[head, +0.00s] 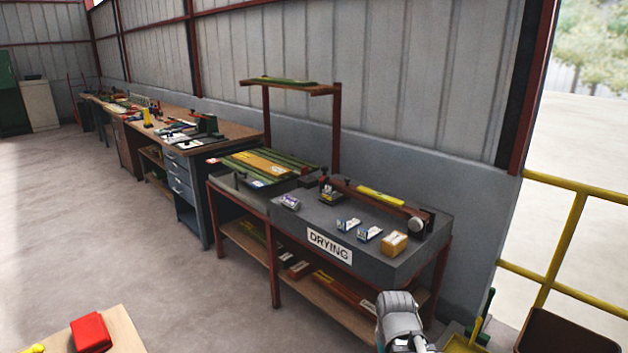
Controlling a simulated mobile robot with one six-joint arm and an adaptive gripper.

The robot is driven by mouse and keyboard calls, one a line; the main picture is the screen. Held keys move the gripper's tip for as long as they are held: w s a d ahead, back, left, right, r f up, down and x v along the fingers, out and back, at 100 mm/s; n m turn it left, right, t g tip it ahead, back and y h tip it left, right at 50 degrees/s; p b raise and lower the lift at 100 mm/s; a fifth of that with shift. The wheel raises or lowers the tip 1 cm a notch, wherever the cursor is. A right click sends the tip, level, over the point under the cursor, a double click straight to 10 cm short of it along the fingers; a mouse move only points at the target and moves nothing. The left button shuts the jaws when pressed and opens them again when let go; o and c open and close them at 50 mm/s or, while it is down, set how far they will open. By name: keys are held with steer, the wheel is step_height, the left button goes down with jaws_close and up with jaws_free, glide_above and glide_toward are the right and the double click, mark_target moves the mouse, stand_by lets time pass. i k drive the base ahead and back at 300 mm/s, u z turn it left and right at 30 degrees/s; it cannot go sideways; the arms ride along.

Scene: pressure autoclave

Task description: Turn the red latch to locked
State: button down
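No pressure autoclave and no red latch can be made out in the head view. A red block-like object (90,332) lies on a light wooden surface (126,338) at the bottom left; I cannot tell what it is. My gripper's fingers are not in view. A grey rounded part at the bottom edge, right of the middle, looks like a link of my arm.
A dark bench marked DRYING (330,245) stands against the wall, with small boxes and tools on top. A longer wooden workbench (235,138) runs behind it. A yellow railing (565,235) and brown bin (570,335) are at right. The concrete floor (120,230) at left is clear.

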mark_target(324, 170)
steer(key=z, duration=0.05)
steer(key=i, duration=1)
steer(key=u, duration=0.05)
